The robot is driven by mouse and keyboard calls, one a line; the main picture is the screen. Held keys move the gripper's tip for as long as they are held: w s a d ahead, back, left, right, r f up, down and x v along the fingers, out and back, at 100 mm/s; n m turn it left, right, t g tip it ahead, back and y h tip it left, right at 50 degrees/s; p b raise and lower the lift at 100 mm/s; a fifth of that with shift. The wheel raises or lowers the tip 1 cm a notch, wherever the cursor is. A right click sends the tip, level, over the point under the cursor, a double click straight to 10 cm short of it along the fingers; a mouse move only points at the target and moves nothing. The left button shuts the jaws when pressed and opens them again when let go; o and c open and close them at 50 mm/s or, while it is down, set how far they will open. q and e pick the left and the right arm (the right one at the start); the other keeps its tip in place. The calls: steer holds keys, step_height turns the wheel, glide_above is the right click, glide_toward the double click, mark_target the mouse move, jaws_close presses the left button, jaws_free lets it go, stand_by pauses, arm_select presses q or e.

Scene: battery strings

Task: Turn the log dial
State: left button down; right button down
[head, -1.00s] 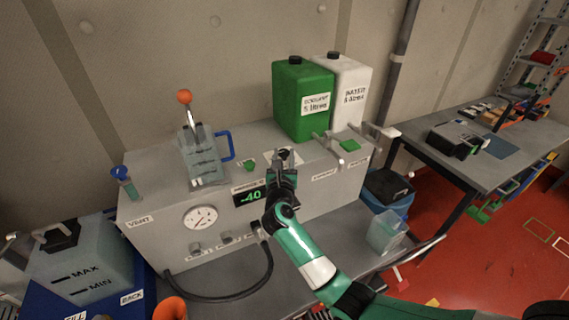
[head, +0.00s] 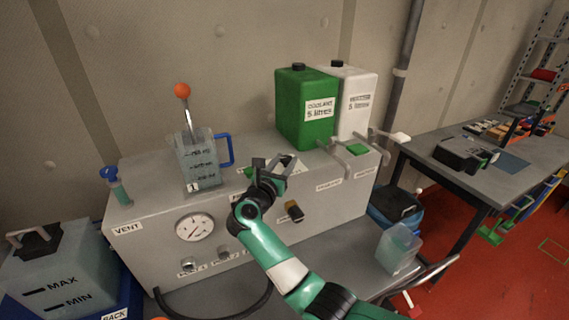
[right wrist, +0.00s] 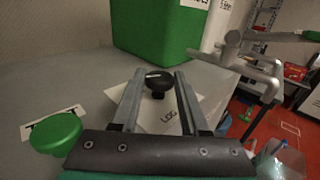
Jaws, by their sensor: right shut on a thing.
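The log dial (right wrist: 158,80) is a round black knob over a white plate marked LOG (right wrist: 165,115) in the right wrist view. My right gripper (right wrist: 157,76) has its two grey fingers on either side of the knob and is shut on it. In the head view my right gripper (head: 274,164) is over the top of the grey machine (head: 150,178), and its fingers hide most of the dial. My left gripper is not in view.
A green canister (head: 303,108) and a white canister (head: 358,100) stand behind the gripper. A clear jug (head: 196,160) stands left of it. A green cap (right wrist: 55,133) and metal valve handles (right wrist: 245,65) flank the dial.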

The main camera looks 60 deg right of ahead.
steer(key=shift+c, duration=2.2)
jaws_free()
steer(key=s+a, duration=0.1)
steer(key=a, duration=1)
steer(key=shift+s+a, duration=0.15)
steer(key=shift+a, duration=0.1)
